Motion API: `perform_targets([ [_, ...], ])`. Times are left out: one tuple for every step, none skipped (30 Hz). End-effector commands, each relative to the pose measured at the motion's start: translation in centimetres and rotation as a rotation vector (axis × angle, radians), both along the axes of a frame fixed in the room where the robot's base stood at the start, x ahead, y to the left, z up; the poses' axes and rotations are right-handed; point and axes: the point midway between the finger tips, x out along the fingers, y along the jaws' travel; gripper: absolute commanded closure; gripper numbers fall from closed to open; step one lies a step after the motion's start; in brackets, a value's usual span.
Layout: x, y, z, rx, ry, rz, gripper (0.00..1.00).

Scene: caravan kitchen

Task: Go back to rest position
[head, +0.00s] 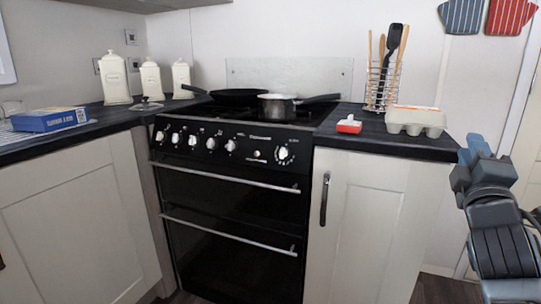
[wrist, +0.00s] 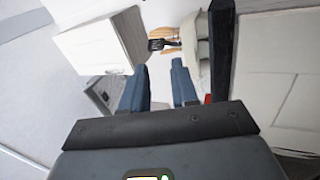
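My arm is at the right edge in the head view. My gripper (head: 474,160) is raised in front of the cabinet's right end, to the right of the worktop, apart from the things on it. In the wrist view my gripper (wrist: 159,78) has its two blue fingers apart, with nothing visible between them. The task names no object.
The black cooker (head: 235,180) carries a frying pan (head: 238,97) and a saucepan (head: 277,106). Right of it are a red-and-white item (head: 349,125), an egg carton (head: 415,120) and a utensil rack (head: 383,85). A blue box (head: 50,119) and canisters (head: 115,80) stand left.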

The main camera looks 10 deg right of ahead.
Motion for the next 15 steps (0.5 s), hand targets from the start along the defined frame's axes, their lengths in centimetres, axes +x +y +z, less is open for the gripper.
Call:
perform_targets([
  [-0.1, 0.5, -0.7, 0.017, 0.0, 0.013, 0.71],
  [-0.1, 0.7, -0.9, 0.026, 0.0, 0.021, 0.71],
  [-0.2, 1.2, -1.6, 0.043, -0.002, 0.034, 0.71],
  [-0.3, 1.5, -2.0, 0.056, -0.003, 0.043, 0.71],
  [-0.4, 1.9, -2.4, 0.068, -0.006, 0.053, 0.71],
  [-0.6, 2.4, -3.0, 0.087, -0.007, 0.067, 0.71],
  [-0.7, 2.8, -3.5, 0.102, -0.009, 0.078, 0.71],
  [-0.8, 3.2, -4.0, 0.12, -0.011, 0.091, 0.71],
  [-1.1, 3.8, -4.8, 0.143, -0.012, 0.107, 0.71],
  [-1.3, 4.3, -5.4, 0.161, -0.013, 0.12, 0.71],
  [-1.5, 4.9, -6.0, 0.182, -0.015, 0.135, 0.71],
  [-1.8, 5.7, -6.9, 0.214, -0.018, 0.157, 0.71],
  [-2.2, 6.3, -7.7, 0.239, -0.02, 0.172, 0.71],
  [-2.5, 7.1, -8.6, 0.268, -0.021, 0.191, 0.71],
  [-3.1, 8.1, -9.7, 0.309, -0.023, 0.216, 0.71],
])
